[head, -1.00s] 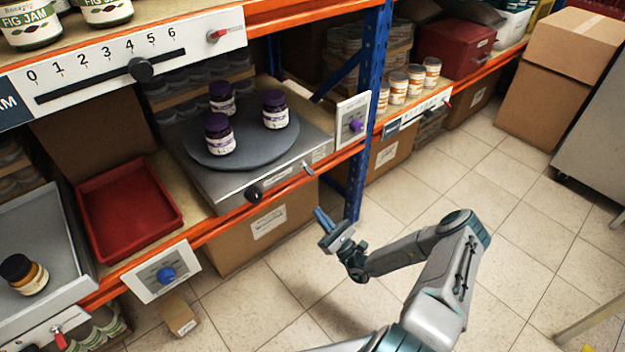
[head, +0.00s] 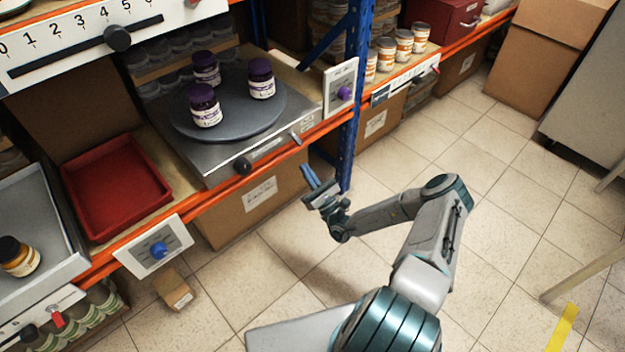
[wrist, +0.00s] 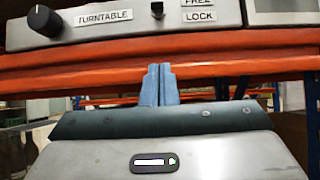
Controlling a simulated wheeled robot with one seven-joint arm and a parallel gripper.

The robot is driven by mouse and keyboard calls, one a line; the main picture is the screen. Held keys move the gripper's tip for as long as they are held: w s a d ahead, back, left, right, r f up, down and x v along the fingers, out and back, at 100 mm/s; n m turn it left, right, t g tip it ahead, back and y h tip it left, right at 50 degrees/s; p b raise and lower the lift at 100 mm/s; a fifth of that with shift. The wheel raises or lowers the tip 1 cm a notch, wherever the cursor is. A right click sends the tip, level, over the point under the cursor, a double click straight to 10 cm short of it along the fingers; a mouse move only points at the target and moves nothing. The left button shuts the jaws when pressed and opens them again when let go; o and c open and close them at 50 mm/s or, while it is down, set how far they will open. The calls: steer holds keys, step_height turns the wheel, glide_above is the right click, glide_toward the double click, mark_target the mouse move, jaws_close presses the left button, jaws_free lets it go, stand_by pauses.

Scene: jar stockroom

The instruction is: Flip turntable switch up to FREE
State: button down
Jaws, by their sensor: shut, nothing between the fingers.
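The turntable (head: 228,112) is a dark grey disc on a grey base, with several purple-lidded jars (head: 205,106) on it. Its front panel (wrist: 100,30) carries a black knob (wrist: 44,20), a TURNTABLE label, and FREE above LOCK labels in the wrist view. The small switch (wrist: 157,9) sits left of these labels at the top edge of the wrist view; its upper part is cut off. In the head view the switch (head: 295,138) is a small lever on the panel's right part. My gripper (head: 307,176) is shut and empty, below and in front of the orange shelf beam, apart from the switch.
The orange beam (wrist: 230,70) runs just beneath the panel. A blue upright (head: 349,130) and a white panel with a purple knob (head: 344,92) stand right of the turntable. A red tray (head: 117,190) lies left. The tiled floor (head: 480,150) is open at right.

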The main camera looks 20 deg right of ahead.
mark_target(298, 140)
steer(key=b+x, duration=0.1)
steer(key=x, duration=0.4)
steer(key=shift+r, duration=0.25)
steer(key=shift+s+d+r, duration=0.15)
steer(key=shift+s+r, duration=0.1)
steer(key=shift+r, duration=0.25)
steer(key=shift+s+d+r, duration=0.15)
steer(key=shift+s+r, duration=0.1)
steer(key=shift+r, duration=0.2)
steer(key=shift+s+r, duration=0.25)
steer(key=shift+r, duration=0.4)
steer(key=shift+d+r, duration=0.1)
steer(key=shift+r+p, duration=0.1)
steer(key=shift+p, duration=0.4)
steer(key=shift+s+g, duration=0.1)
steer(key=shift+g, duration=0.2)
